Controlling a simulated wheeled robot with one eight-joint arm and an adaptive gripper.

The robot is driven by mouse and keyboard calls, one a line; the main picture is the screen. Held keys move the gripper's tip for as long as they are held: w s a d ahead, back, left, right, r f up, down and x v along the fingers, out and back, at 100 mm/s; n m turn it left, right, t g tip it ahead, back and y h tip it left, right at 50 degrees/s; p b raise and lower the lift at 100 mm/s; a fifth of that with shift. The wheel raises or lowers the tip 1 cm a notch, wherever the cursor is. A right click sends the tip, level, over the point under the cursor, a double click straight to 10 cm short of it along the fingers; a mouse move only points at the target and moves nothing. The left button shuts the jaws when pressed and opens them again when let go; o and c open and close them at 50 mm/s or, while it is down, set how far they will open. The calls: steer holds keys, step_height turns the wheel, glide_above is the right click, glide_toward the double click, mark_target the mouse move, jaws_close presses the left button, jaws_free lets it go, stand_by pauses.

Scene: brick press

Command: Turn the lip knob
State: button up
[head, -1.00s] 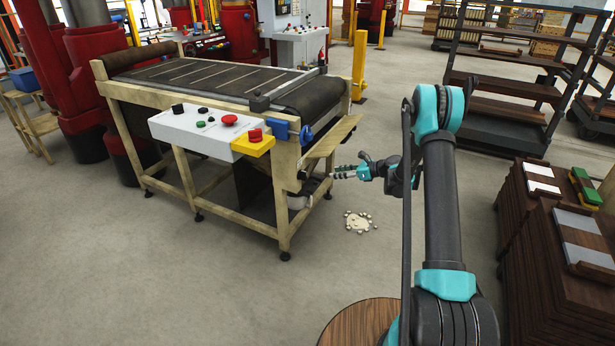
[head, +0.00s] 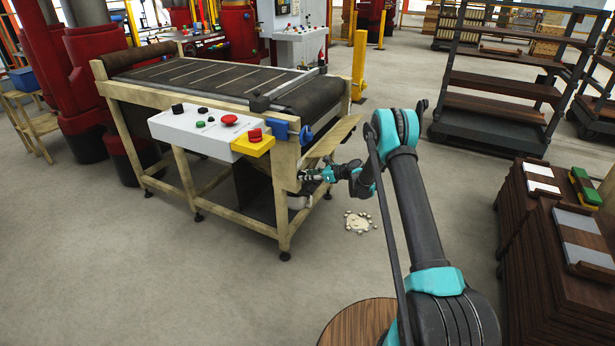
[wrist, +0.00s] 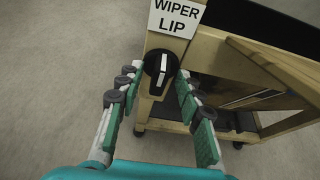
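The lip knob (wrist: 161,68) is a round black knob with a white-faced grip bar. In the wrist view it sits on the wooden post of the conveyor frame, under a white sign (wrist: 177,17) reading "WIPER LIP". My gripper (wrist: 155,88) is open, with one finger on each side in front of the knob. The fingertips look close to the knob, but I cannot tell whether they touch it. In the head view my gripper (head: 312,174) is at the near right corner post of the conveyor (head: 284,205), and the knob is hidden there.
A white control panel (head: 190,136) with buttons and a yellow box (head: 253,146) are on the conveyor's near side. A pale pile (head: 357,222) lies on the floor right of the conveyor. Stacked boards (head: 555,230) stand at the right. The floor in front is clear.

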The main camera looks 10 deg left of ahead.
steer(key=shift+a, duration=0.1)
jaws_close()
stand_by(0.5)
steer(key=shift+s+a+f+n+t+y, duration=0.1)
steer(key=shift+s+f+n+t, duration=0.1)
steer(key=shift+n+t, duration=1.55)
steer(key=shift+s+f+n+t+y, duration=0.15)
steer(key=shift+n+t, duration=0.55)
steer(key=shift+n, duration=1.95)
steer(key=shift+s+a+f+n+t+y, duration=0.2)
steer(key=shift+n+t, duration=1.05)
steer(key=shift+n, duration=0.95)
steer(key=shift+d, duration=0.15)
